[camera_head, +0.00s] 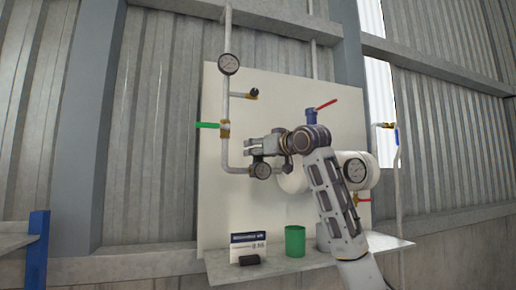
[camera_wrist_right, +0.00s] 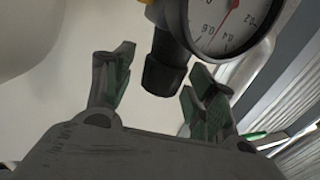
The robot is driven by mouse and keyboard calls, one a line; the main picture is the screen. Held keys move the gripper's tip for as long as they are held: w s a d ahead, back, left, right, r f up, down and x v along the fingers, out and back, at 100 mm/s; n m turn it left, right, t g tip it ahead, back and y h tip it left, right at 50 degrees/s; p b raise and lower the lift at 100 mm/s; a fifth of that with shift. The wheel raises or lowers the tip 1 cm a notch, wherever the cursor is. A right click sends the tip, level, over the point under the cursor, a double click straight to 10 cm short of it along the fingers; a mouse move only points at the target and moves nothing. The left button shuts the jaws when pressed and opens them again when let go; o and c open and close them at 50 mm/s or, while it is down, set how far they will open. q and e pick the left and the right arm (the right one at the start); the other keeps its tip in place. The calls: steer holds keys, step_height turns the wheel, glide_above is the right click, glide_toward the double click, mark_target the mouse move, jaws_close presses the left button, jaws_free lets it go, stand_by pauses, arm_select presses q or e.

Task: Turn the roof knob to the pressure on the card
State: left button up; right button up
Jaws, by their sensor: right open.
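My right gripper (camera_head: 262,147) is at the panel, just above a small round gauge (camera_head: 261,170). In the right wrist view the right gripper (camera_wrist_right: 163,80) is open, and a black knob (camera_wrist_right: 164,77) shows between its two fingers, with gaps on both sides. The knob hangs from a brass body beside a gauge (camera_wrist_right: 222,22) with a red needle; the top of its dial is cut off. I cannot tell whether this is the roof knob. A white and blue card (camera_head: 248,246) stands on the shelf; its writing is too small to read. My left gripper is out of view.
Another gauge (camera_head: 228,64) and a black knob (camera_head: 254,92) sit higher on the pipe. A green handle (camera_head: 208,125) and a red lever (camera_head: 326,104) stick out nearby. A white tank (camera_head: 342,160) is behind my arm. The shelf holds a green cup (camera_head: 295,241) and a black object (camera_head: 249,260).

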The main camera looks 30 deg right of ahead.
steer(key=shift+w, duration=0.1)
steer(key=c, duration=1)
steer(key=shift+c, duration=0.2)
steer(key=shift+m+h, duration=0.8)
steer(key=shift+h, duration=0.5)
steer(key=o, duration=1)
steer(key=shift+o, duration=0.2)
steer(key=s+a, duration=0.1)
steer(key=s, duration=1.1)
